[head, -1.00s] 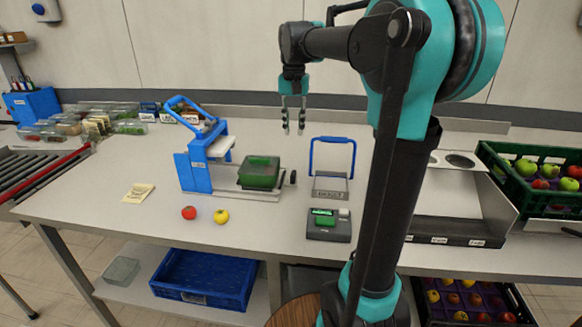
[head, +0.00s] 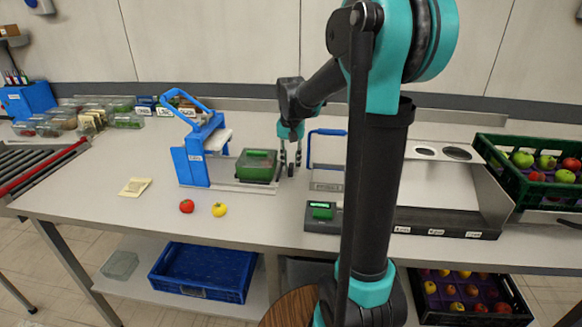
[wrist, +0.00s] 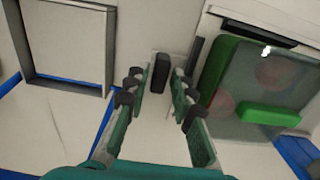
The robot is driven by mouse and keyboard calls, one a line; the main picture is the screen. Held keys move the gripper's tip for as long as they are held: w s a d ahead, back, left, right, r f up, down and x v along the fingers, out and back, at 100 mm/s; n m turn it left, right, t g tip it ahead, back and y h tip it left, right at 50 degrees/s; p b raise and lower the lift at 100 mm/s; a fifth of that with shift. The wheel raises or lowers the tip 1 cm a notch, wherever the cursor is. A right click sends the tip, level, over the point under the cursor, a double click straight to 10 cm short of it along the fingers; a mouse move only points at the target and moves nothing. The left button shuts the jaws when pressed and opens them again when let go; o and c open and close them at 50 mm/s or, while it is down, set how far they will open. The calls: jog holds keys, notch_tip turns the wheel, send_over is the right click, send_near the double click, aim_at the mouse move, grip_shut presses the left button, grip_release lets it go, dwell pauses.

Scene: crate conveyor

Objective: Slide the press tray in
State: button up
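The press tray (head: 240,187) is a pale plate standing out to the right of the blue press (head: 192,163). On it sits a green container (head: 257,166) with a clear lid, which also shows in the wrist view (wrist: 222,64). The tray's dark handle (wrist: 160,72) stands at the tray's right end. My gripper (head: 291,163) points down at that end. In the wrist view my gripper (wrist: 158,88) is open, its fingers on either side of the handle with gaps visible. In the head view the fingers mostly hide the handle.
A blue-handled frame (head: 327,180) stands close right of my gripper. A scale with a green display (head: 321,211) is in front. A tomato (head: 186,206) and a yellow fruit (head: 219,209) lie before the press. The front left table is mostly clear.

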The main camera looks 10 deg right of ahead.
jog(key=shift+f, duration=0.7)
jog(key=shift+c, duration=0.6)
grip_shut()
